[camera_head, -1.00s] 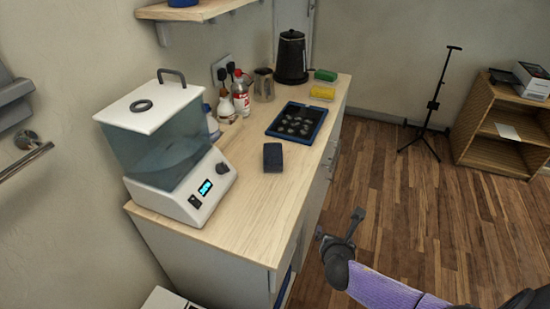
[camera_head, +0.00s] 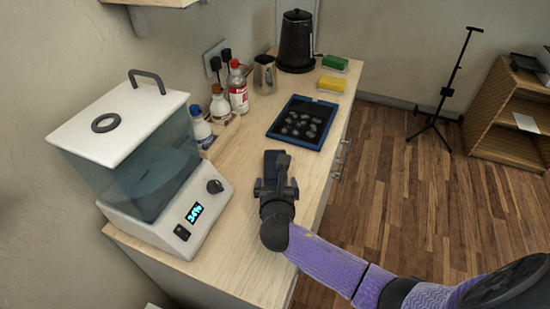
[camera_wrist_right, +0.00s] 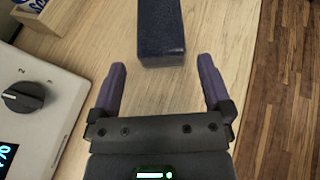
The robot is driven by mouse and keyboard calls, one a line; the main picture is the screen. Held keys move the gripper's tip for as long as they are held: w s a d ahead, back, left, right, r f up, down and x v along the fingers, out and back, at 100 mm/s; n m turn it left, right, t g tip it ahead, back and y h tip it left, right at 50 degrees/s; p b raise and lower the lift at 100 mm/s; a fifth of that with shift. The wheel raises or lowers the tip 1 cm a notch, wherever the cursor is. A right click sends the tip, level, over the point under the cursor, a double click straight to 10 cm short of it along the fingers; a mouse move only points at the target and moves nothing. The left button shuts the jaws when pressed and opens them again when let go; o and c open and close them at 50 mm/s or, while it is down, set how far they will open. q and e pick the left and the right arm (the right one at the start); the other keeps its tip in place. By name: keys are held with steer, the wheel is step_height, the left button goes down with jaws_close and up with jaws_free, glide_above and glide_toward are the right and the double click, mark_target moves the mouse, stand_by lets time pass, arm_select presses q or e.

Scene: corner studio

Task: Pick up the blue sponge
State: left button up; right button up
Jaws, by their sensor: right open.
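The blue sponge (camera_head: 274,158) is a dark blue block lying on the wooden countertop. In the head view my right gripper covers most of it. In the right wrist view the sponge (camera_wrist_right: 161,32) shows at the top centre, just beyond the fingertips and roughly lined up between them. My right gripper (camera_head: 276,186) is over the counter on the near side of the sponge. Its two purple fingers (camera_wrist_right: 162,70) are spread apart with bare counter between them. My left gripper does not show.
A water bath (camera_head: 130,150) with a lid stands left of the gripper. A blue-rimmed tray (camera_head: 271,134) of stones lies beyond the sponge. Bottles (camera_head: 237,88), a metal jug (camera_head: 265,75), a black kettle (camera_head: 297,45), a green sponge (camera_head: 334,63) and a yellow sponge (camera_head: 332,83) stand farther back.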

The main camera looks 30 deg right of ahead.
mark_target(275, 171)
steer(key=b+x, duration=0.4)
steer(key=x, duration=0.3)
steer(key=shift+w+f, duration=0.15)
steer(key=shift+f, duration=0.1)
steer(key=shift+w+d, duration=0.15)
steer(key=shift+w, duration=0.1)
steer(key=shift+r, duration=0.15)
